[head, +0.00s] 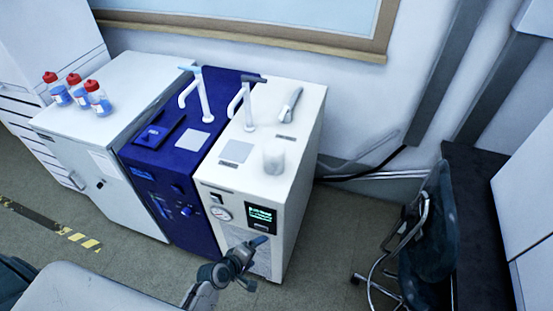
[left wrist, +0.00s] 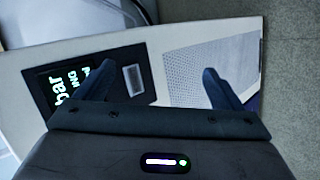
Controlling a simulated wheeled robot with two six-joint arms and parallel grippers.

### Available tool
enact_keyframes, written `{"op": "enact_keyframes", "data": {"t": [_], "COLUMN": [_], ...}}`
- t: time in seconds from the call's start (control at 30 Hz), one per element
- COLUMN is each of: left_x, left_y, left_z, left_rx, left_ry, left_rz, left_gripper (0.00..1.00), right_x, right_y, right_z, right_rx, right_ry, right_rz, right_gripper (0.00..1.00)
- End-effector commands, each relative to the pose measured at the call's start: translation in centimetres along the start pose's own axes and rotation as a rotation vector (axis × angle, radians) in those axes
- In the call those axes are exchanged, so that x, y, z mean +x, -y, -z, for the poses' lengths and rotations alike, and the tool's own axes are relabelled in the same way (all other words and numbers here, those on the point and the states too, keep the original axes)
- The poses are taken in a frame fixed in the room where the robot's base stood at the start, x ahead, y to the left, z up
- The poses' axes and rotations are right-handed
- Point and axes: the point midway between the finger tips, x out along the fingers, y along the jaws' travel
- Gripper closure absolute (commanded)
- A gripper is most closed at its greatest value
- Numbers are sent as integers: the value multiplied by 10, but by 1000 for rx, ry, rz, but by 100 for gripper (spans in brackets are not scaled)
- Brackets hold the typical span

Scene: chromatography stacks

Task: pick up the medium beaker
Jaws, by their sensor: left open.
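The beaker (head: 273,158) looks pale and translucent and stands upright on top of the white instrument (head: 293,130), near its front right part. No second beaker shows to compare its size. My left gripper (head: 258,262) is in front of the white instrument, below its display and well below the beaker. It is open and empty. In the left wrist view, the two dark fingers of my left gripper (left wrist: 160,86) are spread apart before the instrument's front, and the beaker does not show there. My right gripper is not in view.
A blue instrument (head: 165,185) stands left of the white one, then a white cabinet (head: 110,140) with several red-capped bottles (head: 77,90). Pump-like fittings (head: 250,100) rise behind the beaker. A dark chair (head: 425,230) stands at the right, with free floor between (head: 330,240).

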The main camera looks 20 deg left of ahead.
Motion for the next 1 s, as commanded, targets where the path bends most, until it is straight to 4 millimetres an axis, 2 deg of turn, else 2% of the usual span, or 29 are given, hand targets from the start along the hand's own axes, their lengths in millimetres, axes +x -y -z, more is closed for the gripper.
{"op": "enact_keyframes", "data": {"t": [0.03, 0.1, 0.27, 0.4, 0.53, 0.67, 0.9, 1.0], "left_x": [-9, -20, -49, -74, -76, -68, -46, -39], "left_y": [-31, -66, -134, -193, -222, -238, -245, -244], "left_z": [0, -2, -7, -9, 0, 17, 53, 63], "left_rx": [-50, -115, -241, -425, -663, -932, -1432, -1577], "left_ry": [11, 33, 92, 161, 203, 231, 262, 268], "left_rz": [-57, -122, -252, -388, -493, -586, -727, -763], "left_gripper": [11, 11, 11, 11, 11, 11, 11, 11], "right_x": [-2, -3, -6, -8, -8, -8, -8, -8], "right_y": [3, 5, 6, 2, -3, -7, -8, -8], "right_z": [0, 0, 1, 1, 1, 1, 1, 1], "right_rx": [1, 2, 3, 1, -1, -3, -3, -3], "right_ry": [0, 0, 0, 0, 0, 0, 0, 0], "right_rz": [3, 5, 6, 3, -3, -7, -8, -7], "right_gripper": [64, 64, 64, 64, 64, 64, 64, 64]}}
